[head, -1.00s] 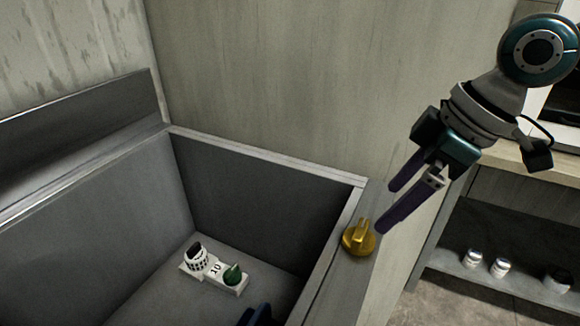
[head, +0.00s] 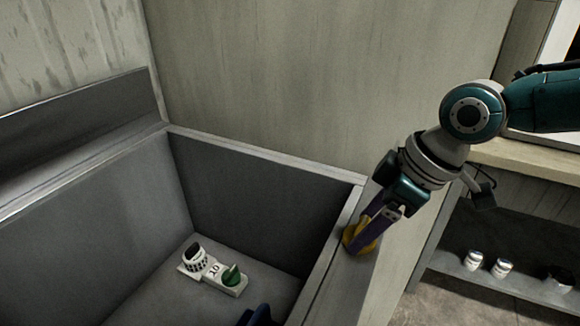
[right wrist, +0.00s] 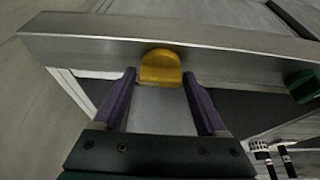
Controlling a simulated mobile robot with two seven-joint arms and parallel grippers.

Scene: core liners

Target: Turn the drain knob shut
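In the right wrist view the knob (right wrist: 160,68) lies between the two purple fingertips. My right gripper (head: 362,240) reaches down over it from the upper right. In the right wrist view the gripper (right wrist: 159,76) is open, with one finger on each side of the knob. Narrow gaps seem to show beside the knob; I cannot tell whether either finger touches it. My left gripper is not in view.
A grey basin (head: 250,185) is left of the knob. On its floor lies a white block (head: 212,272) with a green part. A dark blue object (head: 258,316) shows at the bottom edge. Right of the rim, a low shelf (head: 520,287) holds several small containers.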

